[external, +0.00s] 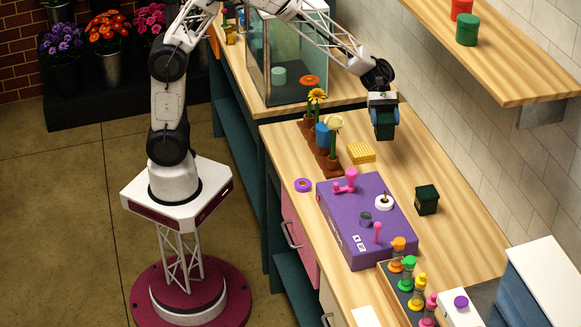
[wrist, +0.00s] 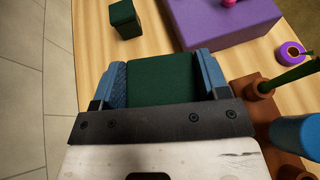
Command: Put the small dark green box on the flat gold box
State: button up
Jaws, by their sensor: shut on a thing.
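My gripper (external: 384,104) is shut on a dark green box (external: 385,126), which hangs below its fingers above the back right part of the bench. In the wrist view this box (wrist: 163,78) sits between the two blue fingers of my gripper (wrist: 166,82). The flat gold box (external: 361,153), yellow with a ridged top, lies on the bench, lower and a little left of the held box in the external view. I do not see it in the wrist view. A second dark green box (external: 427,199) stands on the bench; it also shows in the wrist view (wrist: 125,18).
A purple case (external: 345,225) with pink knobs stands in front of the gold box. Potted flowers (external: 322,130) and a blue cylinder stand to its left, with a purple ring (external: 303,185) nearby. A wooden shelf (external: 515,65) juts out at right. The bench right of the gold box is clear.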

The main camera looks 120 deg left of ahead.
jog(key=r+m+g+h, duration=0.1)
jog(key=r+m+g, duration=0.1)
send_over(361, 150)
jog(key=shift+f, duration=0.25)
jog(key=shift+f, duration=0.1)
notch_tip(361, 150, down, 6)
dwell(0.4)
jog(key=shift+f, duration=1.9)
jog(key=shift+f, duration=0.15)
jog(key=o, duration=1)
jog(key=shift+c, duration=0.2)
